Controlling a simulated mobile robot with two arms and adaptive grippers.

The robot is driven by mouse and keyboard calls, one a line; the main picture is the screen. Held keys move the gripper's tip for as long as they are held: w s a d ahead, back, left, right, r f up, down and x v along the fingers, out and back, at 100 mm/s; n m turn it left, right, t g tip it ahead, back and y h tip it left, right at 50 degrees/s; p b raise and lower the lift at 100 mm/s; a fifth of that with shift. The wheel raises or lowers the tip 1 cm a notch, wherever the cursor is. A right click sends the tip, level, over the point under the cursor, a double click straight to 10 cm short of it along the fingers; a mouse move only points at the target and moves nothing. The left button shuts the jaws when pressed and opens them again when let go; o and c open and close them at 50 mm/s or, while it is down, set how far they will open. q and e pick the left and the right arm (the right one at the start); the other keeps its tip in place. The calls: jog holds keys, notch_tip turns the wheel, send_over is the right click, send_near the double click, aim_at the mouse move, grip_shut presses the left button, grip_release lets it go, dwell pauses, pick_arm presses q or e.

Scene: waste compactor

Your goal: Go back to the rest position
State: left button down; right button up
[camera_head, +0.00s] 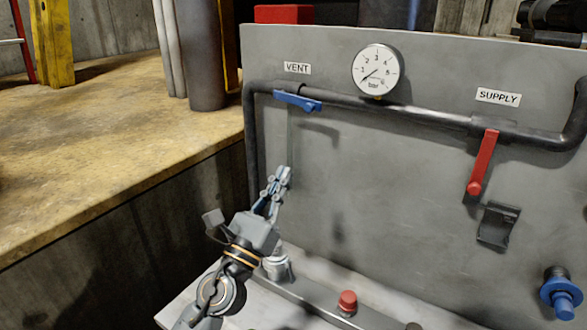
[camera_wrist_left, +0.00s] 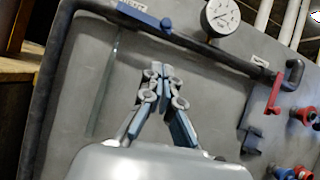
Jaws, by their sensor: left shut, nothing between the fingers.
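My left gripper (camera_head: 281,177) is shut and empty in the head view, in front of the grey panel (camera_head: 400,160) and below the blue vent handle (camera_head: 297,101). In the left wrist view its fingertips (camera_wrist_left: 161,72) meet, with nothing between them. The blue handle also shows in the left wrist view (camera_wrist_left: 145,18), apart from the fingers and lying roughly along the pipe. The red supply handle (camera_head: 483,162) hangs down from the pipe at the right. My right gripper is not in view.
A pressure gauge (camera_head: 377,70) sits on the panel between the VENT and SUPPLY labels. A black bracket (camera_head: 497,225) and a blue knob (camera_head: 562,293) project at the right. A red button (camera_head: 347,302) stands on the ledge below. A yellowish platform (camera_head: 120,150) lies at left.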

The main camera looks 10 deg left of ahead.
pick_arm(q)
jog(key=shift+s+d+f, duration=0.15)
jog(key=shift+s, duration=0.45)
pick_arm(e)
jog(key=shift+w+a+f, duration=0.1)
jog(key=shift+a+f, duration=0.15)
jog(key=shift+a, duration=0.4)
